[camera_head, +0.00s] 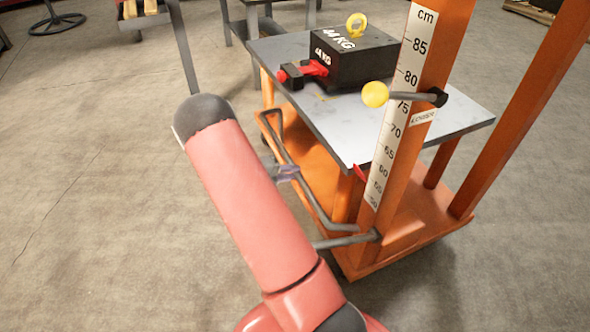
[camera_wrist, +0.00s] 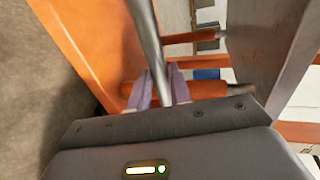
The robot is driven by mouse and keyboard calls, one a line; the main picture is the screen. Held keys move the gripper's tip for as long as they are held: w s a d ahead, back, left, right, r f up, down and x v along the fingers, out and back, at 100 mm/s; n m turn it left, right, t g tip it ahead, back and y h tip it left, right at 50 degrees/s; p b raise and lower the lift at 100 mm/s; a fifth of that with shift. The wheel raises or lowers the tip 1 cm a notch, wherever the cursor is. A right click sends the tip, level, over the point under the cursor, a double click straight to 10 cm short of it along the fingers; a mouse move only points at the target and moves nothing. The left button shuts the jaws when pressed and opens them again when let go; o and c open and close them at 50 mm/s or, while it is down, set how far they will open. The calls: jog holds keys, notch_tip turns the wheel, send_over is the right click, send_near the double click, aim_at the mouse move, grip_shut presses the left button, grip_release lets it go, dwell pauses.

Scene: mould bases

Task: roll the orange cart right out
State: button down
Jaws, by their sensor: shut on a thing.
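The orange cart (camera_head: 408,216) stands on the floor at the right of the head view, with a grey table top (camera_head: 345,140) and an orange mast marked with a cm scale. A grey bar handle (camera_head: 308,195) runs along its near left side. My gripper (camera_head: 288,174) is shut on this handle, partly hidden behind my red arm. In the wrist view my two pale fingers (camera_wrist: 160,88) sit on either side of the grey bar (camera_wrist: 150,45). The cart's orange frame (camera_wrist: 82,50) shows beyond it.
A black 44 KG block (camera_head: 345,58) with a yellow ring and a red-and-black clamp (camera_head: 303,72) rest on the table top. A yellow-knobbed lever (camera_head: 375,94) sticks out from the mast. Other benches stand behind. The concrete floor (camera_head: 90,170) at left is clear.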

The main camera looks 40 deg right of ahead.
jog(key=w+a+p, duration=0.1)
jog(key=w+a, duration=0.1)
jog(key=a, duration=0.4)
jog(key=shift+f+t, duration=0.15)
jog(key=shift+t, duration=0.15)
jog(key=shift+a, duration=0.1)
jog(key=w+a+p, duration=0.2)
jog(key=a, duration=1.1)
jog(key=shift+w+a, duration=0.15)
jog(key=shift+w, duration=0.2)
dwell(0.6)
jog(key=shift+a, duration=0.1)
jog(key=w+a+b, duration=0.2)
jog(key=w+a, duration=0.1)
jog(key=a, duration=1)
jog(key=shift+a, duration=0.15)
dwell(0.9)
